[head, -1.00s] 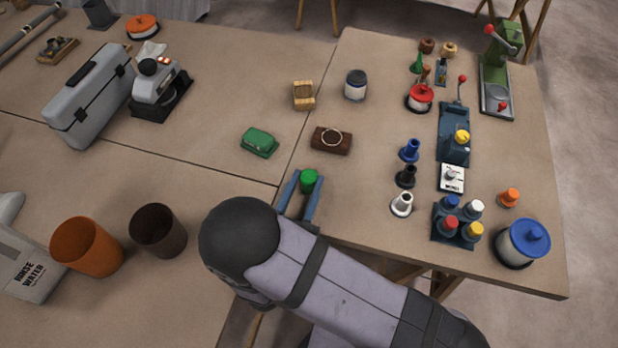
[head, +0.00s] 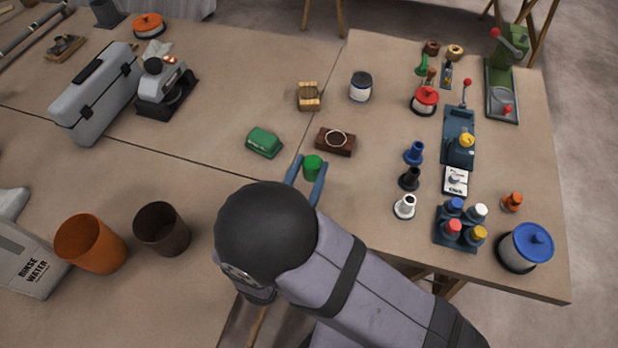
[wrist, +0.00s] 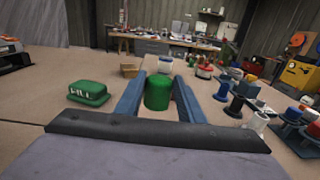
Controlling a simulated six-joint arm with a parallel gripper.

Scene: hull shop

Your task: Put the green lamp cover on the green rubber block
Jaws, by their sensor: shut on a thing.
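The green lamp cover (head: 313,167) is a small green cylinder, upright between the blue fingers of my gripper (head: 308,168). My gripper is shut on it, and the cover also shows in the wrist view (wrist: 158,93). The green rubber block (head: 264,142) lies flat on the table, to the left of and a little beyond my gripper. The cover and block are apart. The cover's height above the table is hard to tell.
A brown block with a ring (head: 335,141) sits just beyond my gripper, with a wooden piece (head: 309,97) and a jar (head: 360,87) farther back. Blue, black and white pegs (head: 405,206) stand to the right. Table between cover and green block is clear.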

